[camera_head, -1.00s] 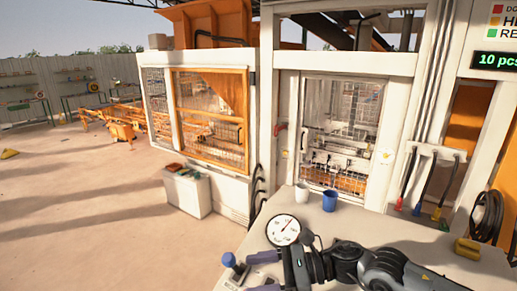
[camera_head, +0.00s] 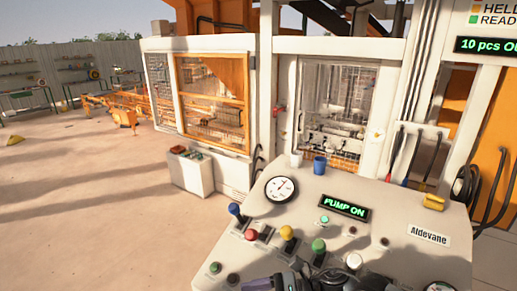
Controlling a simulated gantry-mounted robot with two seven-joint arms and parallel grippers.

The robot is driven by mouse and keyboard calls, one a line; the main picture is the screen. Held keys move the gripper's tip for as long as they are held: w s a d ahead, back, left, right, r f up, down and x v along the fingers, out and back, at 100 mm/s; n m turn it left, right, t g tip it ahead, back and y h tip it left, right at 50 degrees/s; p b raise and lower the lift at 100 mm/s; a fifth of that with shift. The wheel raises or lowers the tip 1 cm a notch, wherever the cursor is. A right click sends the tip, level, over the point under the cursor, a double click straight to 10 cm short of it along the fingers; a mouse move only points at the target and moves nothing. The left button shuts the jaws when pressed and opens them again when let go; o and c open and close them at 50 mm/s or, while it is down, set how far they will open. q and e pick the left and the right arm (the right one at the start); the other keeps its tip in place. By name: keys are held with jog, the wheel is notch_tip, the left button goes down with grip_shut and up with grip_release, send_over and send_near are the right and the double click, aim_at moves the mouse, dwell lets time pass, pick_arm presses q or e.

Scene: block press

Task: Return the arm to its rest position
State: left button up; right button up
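My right gripper (camera_head: 268,284) and part of my arm (camera_head: 315,281) show at the bottom edge of the head view, over the front of the control console (camera_head: 400,213). One purple-grey finger is visible, and the rest is cut off by the frame. I cannot tell whether the gripper is open or shut. My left gripper is out of view. Levers with blue (camera_head: 235,209), red (camera_head: 252,233), yellow (camera_head: 287,232) and green (camera_head: 318,245) knobs stand on the console. A lit display (camera_head: 344,207) reads "PUMP ON".
A round gauge (camera_head: 281,189), a white cup (camera_head: 296,160), a blue cup (camera_head: 320,165) and a yellow object (camera_head: 433,202) sit toward the console's back. The caged press (camera_head: 335,110) stands behind. A white cabinet (camera_head: 190,172) stands at left. The floor at left (camera_head: 80,210) is open.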

jog(key=s+a+f+m+t+y+b, duration=0.3)
jog(key=s+a+f+m, duration=0.35)
jog(key=s, duration=0.35)
jog(key=s+a+f+m+t+y+b, duration=0.2)
jog(key=s+a+f+m, duration=0.45)
jog(key=s, duration=0.25)
jog(key=d+f+m+t+h+b, duration=0.1)
jog(key=d+f+m+t+h, duration=0.1)
jog(key=d+f+m+h, duration=0.6)
jog(key=d+f+m+t+h+b, duration=0.15)
jog(key=d+m+h, duration=0.25)
jog(key=d+m, duration=0.7)
jog(key=d+f+m+t+h+b, duration=0.1)
jog(key=d+f+m+t+h, duration=0.1)
jog(key=d+f+m+h, duration=0.6)
jog(key=s+d+r+m+g, duration=0.2)
jog(key=s+d+m+g, duration=0.6)
jog(key=m, duration=0.4)
notch_tip(320, 180, up, 15)
jog(key=d+t+p, duration=0.1)
jog(key=p, duration=1.3)
jog(key=shift+t+h, duration=0.3)
jog(key=shift+t, duration=0.05)
